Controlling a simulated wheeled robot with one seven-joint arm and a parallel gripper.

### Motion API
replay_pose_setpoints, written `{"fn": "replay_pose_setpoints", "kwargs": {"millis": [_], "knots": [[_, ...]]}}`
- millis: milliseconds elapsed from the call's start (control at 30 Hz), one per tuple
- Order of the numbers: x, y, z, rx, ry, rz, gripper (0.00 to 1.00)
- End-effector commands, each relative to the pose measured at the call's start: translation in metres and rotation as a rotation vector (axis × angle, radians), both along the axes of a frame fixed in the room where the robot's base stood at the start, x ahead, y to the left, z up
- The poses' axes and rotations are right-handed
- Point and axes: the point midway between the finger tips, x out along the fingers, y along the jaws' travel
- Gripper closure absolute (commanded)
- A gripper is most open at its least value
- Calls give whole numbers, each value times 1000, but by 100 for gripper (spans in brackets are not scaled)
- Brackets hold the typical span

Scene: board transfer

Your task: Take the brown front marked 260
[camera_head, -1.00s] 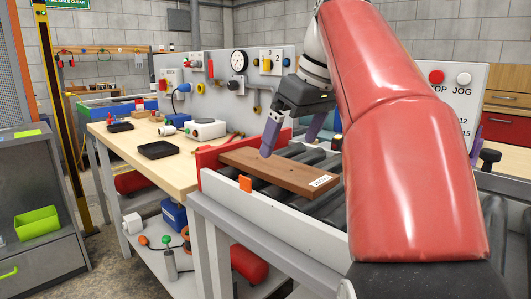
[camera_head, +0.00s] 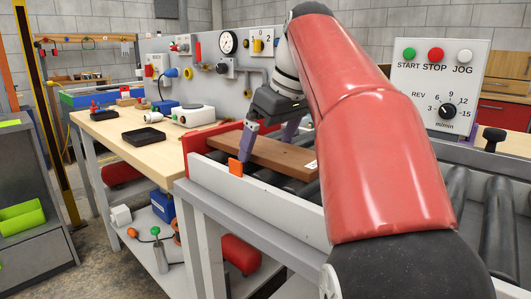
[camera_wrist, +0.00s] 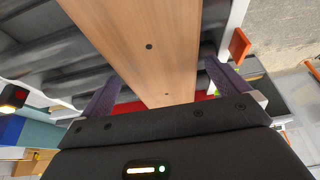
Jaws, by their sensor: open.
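The brown front (camera_head: 278,155) lies flat on the rollers of the conveyor, near its red end stop. A white label shows at its right end, partly behind my arm, and I cannot read its number. In the wrist view the front (camera_wrist: 148,50) runs between my fingers, its wood face and dark holes in sight. My gripper (camera_head: 268,140) is open, with one purple finger on the near side of the front and one on the far side. In the wrist view both fingers of my gripper (camera_wrist: 160,88) stand apart from the front's edges.
The conveyor has a grey side rail (camera_head: 255,205) with an orange tab (camera_head: 235,167) near the front, and a red end stop (camera_head: 205,140). A control panel (camera_head: 440,90) stands at the right. A workbench (camera_head: 115,140) with tools is at the left.

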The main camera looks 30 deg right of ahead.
Motion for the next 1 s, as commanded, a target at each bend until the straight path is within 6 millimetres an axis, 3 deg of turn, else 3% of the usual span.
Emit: {"fn": "replay_pose_setpoints", "kwargs": {"millis": [67,433,767,1000], "knots": [[0,0,0,0,0,0,1],[0,0,0,0,0,0,48],[0,0,7,-1,-3,-1,49],[1,-1,39,-1,-3,-2,49]]}}
